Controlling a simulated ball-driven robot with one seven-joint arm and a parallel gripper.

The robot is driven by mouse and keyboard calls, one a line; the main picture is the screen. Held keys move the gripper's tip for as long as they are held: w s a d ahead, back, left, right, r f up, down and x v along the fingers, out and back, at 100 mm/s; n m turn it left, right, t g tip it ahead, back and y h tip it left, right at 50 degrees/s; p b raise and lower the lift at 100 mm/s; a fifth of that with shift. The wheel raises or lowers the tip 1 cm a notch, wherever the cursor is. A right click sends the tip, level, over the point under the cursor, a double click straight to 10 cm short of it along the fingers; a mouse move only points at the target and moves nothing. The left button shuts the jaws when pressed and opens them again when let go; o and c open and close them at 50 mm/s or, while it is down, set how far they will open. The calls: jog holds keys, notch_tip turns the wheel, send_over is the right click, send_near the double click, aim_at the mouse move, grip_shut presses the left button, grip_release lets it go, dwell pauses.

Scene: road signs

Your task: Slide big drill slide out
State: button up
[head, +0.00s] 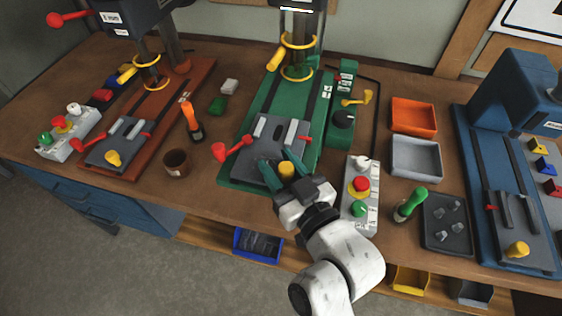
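The green drill base (250,130) stands in the middle of the bench and carries a dark grey slide (262,148) with two light jaws and red-knobbed handles. A yellow knob (286,169) sits at the slide's front edge. My gripper (281,163) is at this knob, with its green fingers spread on either side of it. A gap seems to show between fingers and knob, but contact is hard to judge. The slide's front right corner is partly hidden by my gripper. Which drill is the big one is not labelled legibly here.
A red-based drill with its slide (118,142) stands left, a blue-based one with its slide (508,222) right. A control box (359,205) is close right of my gripper.

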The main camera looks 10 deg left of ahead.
jog(key=o, duration=0.3)
jog(key=b+v, duration=0.3)
jog(key=v, duration=0.8)
jog(key=shift+b, duration=0.35)
